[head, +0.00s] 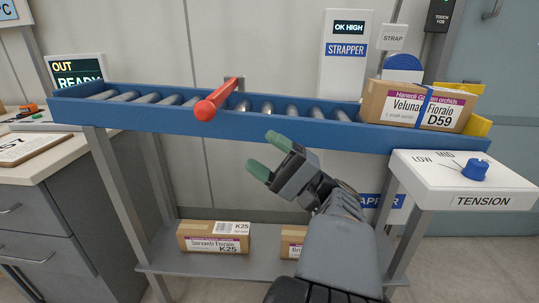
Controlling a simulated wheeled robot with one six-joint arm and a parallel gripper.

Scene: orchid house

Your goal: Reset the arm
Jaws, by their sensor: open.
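My gripper (268,156) is open and empty, its two green-tipped fingers apart. It hangs in the air in front of the blue roller conveyor (240,121), at the end of my raised arm in the middle of the head view. The fingers point up and to the left. They do not appear to touch anything.
A red lever (218,100) sticks out over the conveyor. A strapped box (420,105) labelled D59 sits at its right end. A tension box (465,181) with a blue knob (475,169) juts out at right. Boxes lie on the lower shelf (265,259). A counter (40,166) stands left.

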